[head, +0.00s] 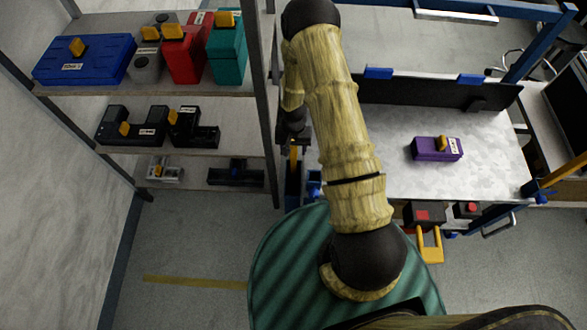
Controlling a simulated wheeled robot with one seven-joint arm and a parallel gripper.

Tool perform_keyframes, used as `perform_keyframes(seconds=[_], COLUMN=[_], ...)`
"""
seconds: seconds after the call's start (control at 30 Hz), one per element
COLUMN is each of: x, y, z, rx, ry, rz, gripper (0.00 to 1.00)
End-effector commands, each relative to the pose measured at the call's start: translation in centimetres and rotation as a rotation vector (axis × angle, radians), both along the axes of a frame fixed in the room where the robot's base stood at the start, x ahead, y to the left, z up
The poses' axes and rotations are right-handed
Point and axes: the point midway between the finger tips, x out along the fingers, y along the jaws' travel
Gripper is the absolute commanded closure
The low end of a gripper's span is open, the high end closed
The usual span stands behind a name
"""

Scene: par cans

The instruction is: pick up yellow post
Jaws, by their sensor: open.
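Several yellow posts show, and I cannot tell which one the task means. One yellow post (442,143) stands on a purple box (424,149) on the grey workbench at right. Other yellow posts stand on a blue case (105,58), a grey canister (147,66), a red can (183,58) and a teal can (226,60) on the top shelf. Smaller ones show on the dark blocks below. My gripper (292,138) is a small dark shape beyond my forearm, between shelf and bench. It is open and apart from these posts; its fingertips are hardly visible.
A shelf rack (266,90) stands at left, its upright close to my forearm. The workbench (400,180) has a dark back panel (440,92) and blue frame. Red-topped units and a yellow handle (431,247) jut from its front. The floor at lower left is clear.

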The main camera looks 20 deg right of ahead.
Motion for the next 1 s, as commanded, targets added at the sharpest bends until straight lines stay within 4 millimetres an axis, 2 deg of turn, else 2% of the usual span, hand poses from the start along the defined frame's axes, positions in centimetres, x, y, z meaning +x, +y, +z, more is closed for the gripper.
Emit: perform_keyframes(seconds=[0.33, 0.57, 0.87, 1.0], x=[-0.02, -0.03, 0.02, 0.07], y=[0.02, 0.02, 0.02, 0.02], z=[0.03, 0.04, 0.16, 0.90], rx=[0.000, 0.000, 0.000, 0.000], ry=[0.001, 0.001, 0.000, -0.002], rz=[0.000, 0.000, 0.000, 0.000], gripper=[0.48, 0.93, 0.94, 0.94])
